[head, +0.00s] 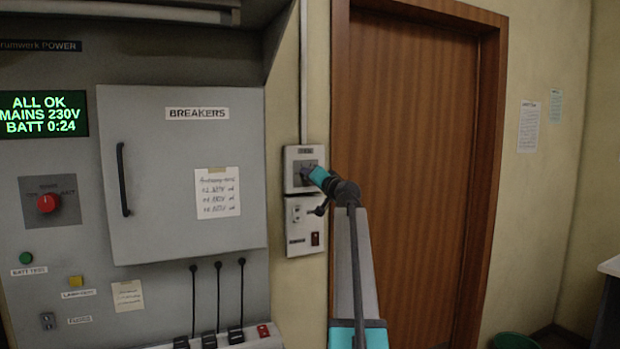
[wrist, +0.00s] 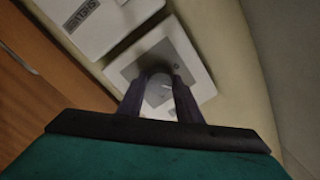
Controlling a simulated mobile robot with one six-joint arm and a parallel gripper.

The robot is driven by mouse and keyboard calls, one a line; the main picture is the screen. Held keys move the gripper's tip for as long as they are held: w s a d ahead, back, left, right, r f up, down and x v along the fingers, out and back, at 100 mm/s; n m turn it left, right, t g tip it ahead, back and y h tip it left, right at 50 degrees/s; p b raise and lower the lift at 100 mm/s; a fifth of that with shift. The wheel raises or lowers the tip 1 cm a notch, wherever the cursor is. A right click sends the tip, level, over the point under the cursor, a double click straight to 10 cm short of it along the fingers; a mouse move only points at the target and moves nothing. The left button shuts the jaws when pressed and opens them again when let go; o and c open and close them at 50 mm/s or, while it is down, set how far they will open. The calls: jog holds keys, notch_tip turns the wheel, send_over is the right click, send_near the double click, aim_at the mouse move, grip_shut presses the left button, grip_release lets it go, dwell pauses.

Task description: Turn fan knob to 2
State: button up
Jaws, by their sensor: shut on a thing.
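The fan knob (wrist: 160,90) is a pale knob on a grey plate of a small white wall box, in the middle of the wrist view. The wall box (head: 290,160) also shows in the head view, left of the door frame. My gripper (wrist: 160,84) is shut on the knob, with one dark finger on each side of it. In the head view my gripper (head: 311,174) reaches the box from the right and hides the knob. The knob's markings and its setting cannot be read.
A second white box (head: 300,243) with a dark switch hangs just below. The grey breaker cabinet (head: 160,200) with a black handle stands to the left. A brown wooden door (head: 410,170) is to the right. A green bin (head: 515,341) stands at the lower right.

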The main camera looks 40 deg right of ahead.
jog(key=shift+w+a+r+m+h+p, duration=0.1)
jog(key=shift+m+h+p, duration=0.2)
jog(key=shift+m+p, duration=2.5)
jog(key=shift+a+r+m+h+p, duration=0.1)
jog(key=shift+m+h+p, duration=0.2)
jog(key=shift+m+p, duration=2.45)
jog(key=m+b, duration=0.2)
jog(key=shift+m, duration=0.35)
jog(key=o, duration=1)
jog(key=shift+o, duration=0.2)
jog(key=r+b+v, duration=0.1)
jog(key=b+v, duration=0.3)
jog(key=v, duration=0.9)
jog(key=shift+s+a+f, duration=0.15)
jog(key=shift+s+f, duration=0.15)
jog(key=shift+s, duration=0.1)
